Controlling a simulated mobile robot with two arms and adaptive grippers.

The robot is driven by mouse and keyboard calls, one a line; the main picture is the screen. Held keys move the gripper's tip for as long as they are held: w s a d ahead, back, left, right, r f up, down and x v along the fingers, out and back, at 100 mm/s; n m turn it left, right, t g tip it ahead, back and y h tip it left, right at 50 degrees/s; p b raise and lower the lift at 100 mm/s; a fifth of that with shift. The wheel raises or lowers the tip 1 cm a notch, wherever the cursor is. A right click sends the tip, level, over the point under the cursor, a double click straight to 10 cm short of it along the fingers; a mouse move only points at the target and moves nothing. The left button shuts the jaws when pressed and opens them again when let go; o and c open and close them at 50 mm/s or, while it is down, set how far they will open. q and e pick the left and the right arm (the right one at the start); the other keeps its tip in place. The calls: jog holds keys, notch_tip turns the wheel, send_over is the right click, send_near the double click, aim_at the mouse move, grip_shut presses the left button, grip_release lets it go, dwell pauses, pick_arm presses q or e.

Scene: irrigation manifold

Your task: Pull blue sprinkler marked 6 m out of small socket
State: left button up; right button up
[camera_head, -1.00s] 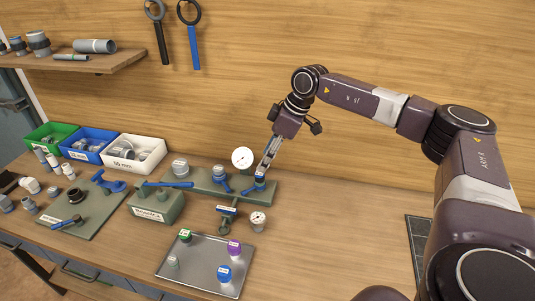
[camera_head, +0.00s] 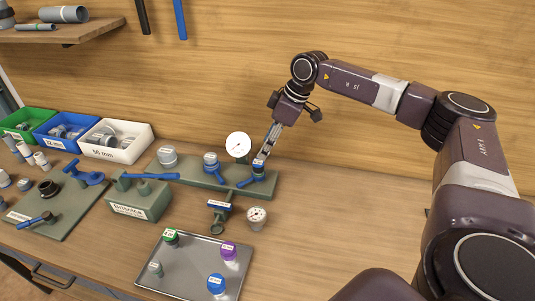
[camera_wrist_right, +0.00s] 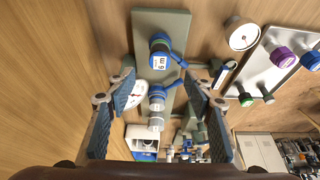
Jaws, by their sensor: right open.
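The blue sprinkler marked 6 m (camera_wrist_right: 160,60) stands in the green-grey manifold (camera_wrist_right: 176,20); its label reads clearly in the right wrist view. In the head view its blue top (camera_head: 258,167) shows at the manifold's right end, right under my right gripper (camera_head: 268,146). The small socket under it is hidden. My right gripper is open, with its two blue-padded fingers apart (camera_wrist_right: 160,84) in the wrist view. The sprinkler shows beyond and between the fingertips; I cannot see any contact. My left gripper is not in view.
A blue valve handle (camera_head: 248,181) lies close beside the sprinkler. A white gauge (camera_head: 238,146) stands behind it, and another fitting with a blue collar (camera_head: 211,162) stands to its left. A metal tray (camera_head: 196,282) with several capped pieces is in front. Bare table lies to the right.

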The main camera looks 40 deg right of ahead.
aim_at(259, 162)
jog(key=p+x, duration=0.1)
jog(key=x, duration=0.7)
jog(key=shift+s+d, duration=0.1)
jog(key=shift+d, duration=0.05)
jog(key=shift+f+p, duration=0.3)
jog(key=shift+f, duration=0.15)
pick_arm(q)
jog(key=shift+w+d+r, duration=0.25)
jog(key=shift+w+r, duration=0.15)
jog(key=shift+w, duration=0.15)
pick_arm(e)
jog(key=c, duration=1)
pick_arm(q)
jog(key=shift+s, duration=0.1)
pick_arm(e)
jog(key=o, duration=1)
jog(key=shift+r, duration=0.1)
